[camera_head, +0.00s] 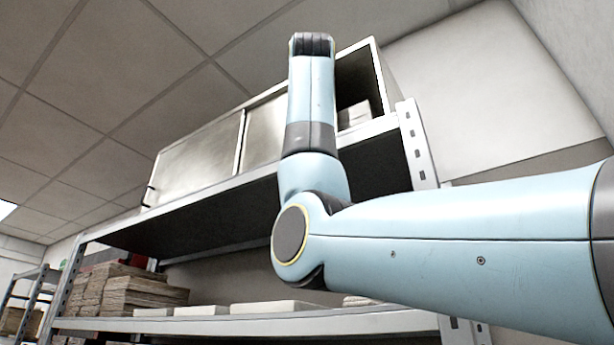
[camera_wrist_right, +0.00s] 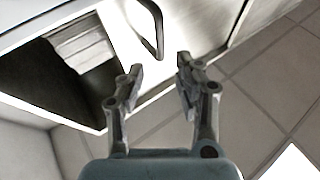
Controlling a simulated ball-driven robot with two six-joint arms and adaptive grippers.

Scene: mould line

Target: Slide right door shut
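The cabinet's right door (camera_head: 264,133) is a pale metal panel, partly hidden behind my right arm in the head view. To its right is a dark opening (camera_head: 352,75), so the door stands open. In the right wrist view the right door (camera_wrist_right: 190,22) carries a dark bar handle (camera_wrist_right: 157,32). My right gripper (camera_wrist_right: 158,72) is open and empty, with its fingertips just short of the handle, which lies ahead of the gap between them. My right gripper is hidden in the head view. My left gripper is in neither view.
The left door (camera_head: 198,165) has a dark handle (camera_head: 150,194) at its left edge. White boxes (camera_head: 355,113) sit inside the opening. The cabinet stands on a rack with a perforated upright (camera_head: 416,145). Brown stacks (camera_head: 130,290) and pale slabs (camera_head: 270,306) lie on the lower shelf.

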